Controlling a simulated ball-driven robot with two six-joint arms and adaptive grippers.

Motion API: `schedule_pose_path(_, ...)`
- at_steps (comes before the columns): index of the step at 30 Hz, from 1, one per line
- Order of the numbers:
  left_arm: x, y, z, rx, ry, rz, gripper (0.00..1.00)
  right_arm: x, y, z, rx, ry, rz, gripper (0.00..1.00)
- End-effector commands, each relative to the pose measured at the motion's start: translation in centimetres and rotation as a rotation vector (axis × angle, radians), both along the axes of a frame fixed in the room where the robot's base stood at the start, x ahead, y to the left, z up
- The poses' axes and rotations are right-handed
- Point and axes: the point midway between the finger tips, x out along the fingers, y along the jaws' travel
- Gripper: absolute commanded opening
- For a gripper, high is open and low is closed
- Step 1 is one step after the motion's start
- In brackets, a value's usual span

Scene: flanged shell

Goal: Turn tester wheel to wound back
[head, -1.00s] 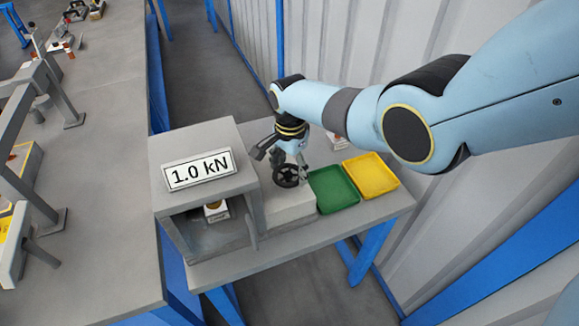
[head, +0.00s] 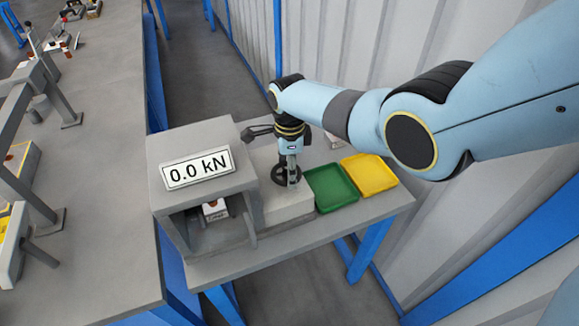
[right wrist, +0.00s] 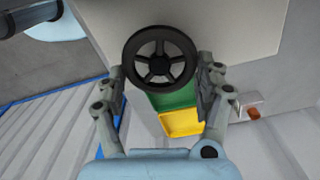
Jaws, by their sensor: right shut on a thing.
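The tester is a grey box (head: 190,137) on a small bench, with a display sign (head: 198,168) reading 0.0 kN. Its dark spoked wheel (head: 277,178) sits at the box's right, above a pale block. My right gripper (head: 291,180) reaches down to the wheel from above. In the right wrist view the wheel (right wrist: 160,66) lies between the two fingers of my right gripper (right wrist: 162,88), which is shut on it. The gripper covers part of the wheel in the head view. My left gripper is not in view.
A small white and brown part (head: 215,210) sits inside the box's open front. A green tray (head: 331,188) and a yellow tray (head: 370,175) stand right of the wheel. A long grey bench (head: 105,200) runs along the left, and a corrugated wall stands behind the trays.

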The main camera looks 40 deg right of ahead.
Motion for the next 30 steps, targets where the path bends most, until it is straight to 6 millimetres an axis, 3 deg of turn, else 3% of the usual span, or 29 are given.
schedule_pose_path(14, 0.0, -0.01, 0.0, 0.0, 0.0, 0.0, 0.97, 0.05, 0.02, 0.03, 0.0, -0.001, -0.016, 0.38)
schedule_pose_path(15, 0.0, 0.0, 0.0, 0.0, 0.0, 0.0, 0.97, 0.05, 0.02, 0.03, 0.0, -0.001, -0.016, 0.72)
schedule_pose_path(21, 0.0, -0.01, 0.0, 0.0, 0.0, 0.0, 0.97, 0.03, 0.02, 0.03, 0.0, -0.001, -0.015, 0.97)
schedule_pose_path(30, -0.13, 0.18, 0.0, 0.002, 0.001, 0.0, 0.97, 0.01, 0.0, 0.12, 0.0, 0.0, -0.014, 0.97)
